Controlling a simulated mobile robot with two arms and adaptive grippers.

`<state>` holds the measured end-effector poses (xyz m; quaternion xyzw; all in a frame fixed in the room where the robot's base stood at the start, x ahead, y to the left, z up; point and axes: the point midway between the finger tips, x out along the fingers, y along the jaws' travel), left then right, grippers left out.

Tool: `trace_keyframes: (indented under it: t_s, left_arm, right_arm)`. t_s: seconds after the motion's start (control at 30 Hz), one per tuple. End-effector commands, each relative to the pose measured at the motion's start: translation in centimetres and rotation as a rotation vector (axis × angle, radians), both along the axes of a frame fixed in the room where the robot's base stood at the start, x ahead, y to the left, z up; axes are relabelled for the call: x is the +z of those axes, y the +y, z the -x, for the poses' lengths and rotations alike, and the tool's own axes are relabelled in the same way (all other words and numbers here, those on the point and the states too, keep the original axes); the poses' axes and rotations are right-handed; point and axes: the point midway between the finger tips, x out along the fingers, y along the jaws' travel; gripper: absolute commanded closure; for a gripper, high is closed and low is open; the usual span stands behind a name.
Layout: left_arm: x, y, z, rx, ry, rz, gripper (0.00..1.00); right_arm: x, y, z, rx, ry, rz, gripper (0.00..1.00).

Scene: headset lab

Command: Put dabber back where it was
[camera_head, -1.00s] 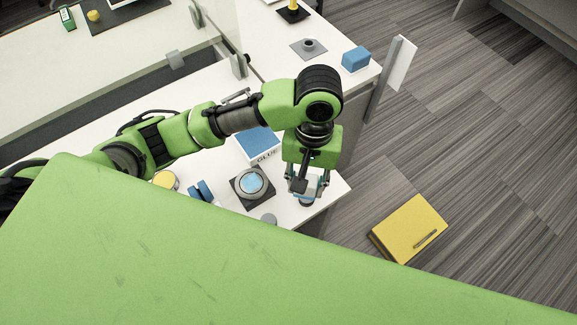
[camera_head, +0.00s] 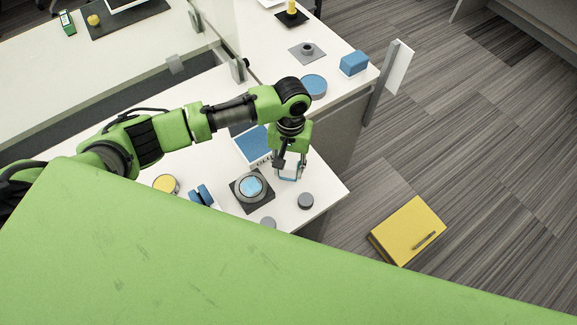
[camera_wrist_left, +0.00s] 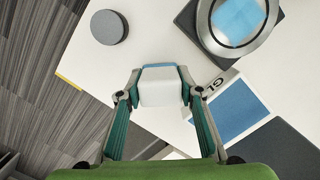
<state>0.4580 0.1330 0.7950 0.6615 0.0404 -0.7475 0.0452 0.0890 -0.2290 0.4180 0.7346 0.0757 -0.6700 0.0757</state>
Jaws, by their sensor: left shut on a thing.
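My left gripper (camera_head: 288,174) is shut on the dabber, a pale block with a blue edge, which shows between the fingers in the left wrist view (camera_wrist_left: 162,88). The gripper points down over the white table's right part, between the blue GLUE pad (camera_head: 250,145) and the dark grey disc (camera_head: 306,201). The dabber looks above the table; its exact height is unclear. The GLUE pad is partly behind the arm and also shows in the wrist view (camera_wrist_left: 232,112). A round grey dish with a light blue centre (camera_head: 251,186) sits on a black square left of the gripper. My right gripper is not in view.
A yellow-topped round thing (camera_head: 165,184) and a blue object (camera_head: 201,195) stand at left. Behind are a blue disc (camera_head: 313,86), a grey ring fixture (camera_head: 307,50) and a blue block (camera_head: 354,63). A yellow box (camera_head: 408,230) is on the floor.

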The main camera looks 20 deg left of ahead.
Motion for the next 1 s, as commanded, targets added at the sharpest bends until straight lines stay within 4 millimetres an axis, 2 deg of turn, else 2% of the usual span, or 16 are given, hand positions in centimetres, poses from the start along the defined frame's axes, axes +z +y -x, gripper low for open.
trace_keyframes:
  t_s: [0.37,0.4,0.43,0.47,0.83,1.0]
  left_arm:
    - [-0.6,0.0,0.0,0.001,-0.001,0.0,0.86]
    - [-0.6,0.0,-0.1,0.001,-0.002,0.0,0.58]
    - [-0.6,0.0,-0.1,0.001,-0.002,0.0,0.51]
    - [-0.6,0.0,-0.1,0.001,-0.002,0.0,0.49]
    - [-0.3,0.0,-0.1,0.0,-0.003,0.0,0.49]
    - [1.9,0.0,-0.5,0.001,-0.006,0.002,0.49]
  right_arm:
    - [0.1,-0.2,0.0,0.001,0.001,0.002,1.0]
    - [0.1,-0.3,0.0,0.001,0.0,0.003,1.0]
    - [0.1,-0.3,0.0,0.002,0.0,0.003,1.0]
    - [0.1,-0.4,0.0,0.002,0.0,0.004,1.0]
    - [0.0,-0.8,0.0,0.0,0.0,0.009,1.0]
    - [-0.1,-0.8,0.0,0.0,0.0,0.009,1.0]
